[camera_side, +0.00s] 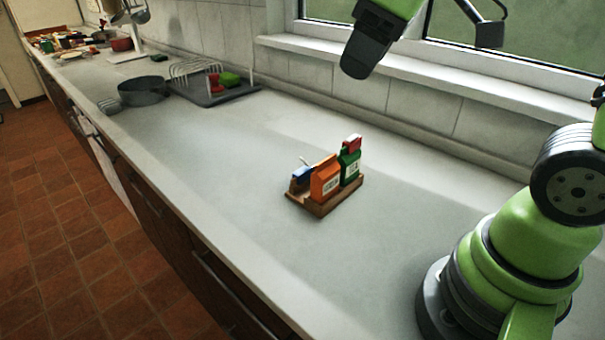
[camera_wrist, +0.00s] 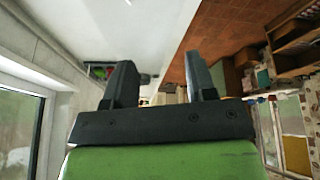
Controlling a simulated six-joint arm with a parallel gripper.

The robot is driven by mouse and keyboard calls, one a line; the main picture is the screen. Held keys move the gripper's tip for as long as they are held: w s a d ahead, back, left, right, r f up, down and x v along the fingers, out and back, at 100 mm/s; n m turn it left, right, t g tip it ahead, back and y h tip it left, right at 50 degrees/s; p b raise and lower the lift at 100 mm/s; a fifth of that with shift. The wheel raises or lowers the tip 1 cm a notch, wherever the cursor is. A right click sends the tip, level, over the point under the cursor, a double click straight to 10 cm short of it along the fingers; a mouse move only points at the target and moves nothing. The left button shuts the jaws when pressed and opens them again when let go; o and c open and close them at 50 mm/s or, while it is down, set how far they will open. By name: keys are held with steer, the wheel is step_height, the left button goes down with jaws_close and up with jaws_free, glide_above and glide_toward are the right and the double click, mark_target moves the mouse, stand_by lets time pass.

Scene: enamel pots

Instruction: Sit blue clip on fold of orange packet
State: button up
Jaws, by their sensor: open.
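In the side view a blue clip (camera_side: 303,174) sits in a wooden tray (camera_side: 325,209), at the left behind the orange packet. Its lower part is hidden, and I cannot tell what it rests on. The orange packet (camera_side: 325,181) stands upright in the tray with its folded top up, and I see no clip on it. My gripper (camera_wrist: 158,78) is open and empty in the wrist view, with its two dark fingers apart. In the side view a dark end part of my arm shows high at the top, well above the counter. The clip and packet are not visible in the wrist view.
A green packet (camera_side: 349,166) with a red clip (camera_side: 352,143) on top stands close right of the orange one. A dish rack (camera_side: 197,70) and a grey pan (camera_side: 143,91) are further back. The counter around the tray is clear. A window sill runs behind.

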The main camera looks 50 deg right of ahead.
steer(key=w+d+f+n+g, duration=0.1)
steer(key=w+f+n+g, duration=0.1)
steer(key=w+f+n, duration=0.3)
steer(key=n+g+h, duration=0.2)
steer(key=n+g, duration=0.1)
steer(key=n, duration=0.6)
glide_above(303, 170)
steer(key=f, duration=1.6)
steer(key=shift+s+a+f, duration=0.15)
steer(key=shift+s+a, duration=0.1)
steer(key=shift+a, duration=0.1)
steer(key=f, duration=0.5)
steer(key=shift+w+d+f, duration=0.3)
steer(key=shift+d+f, duration=0.1)
jaws_close()
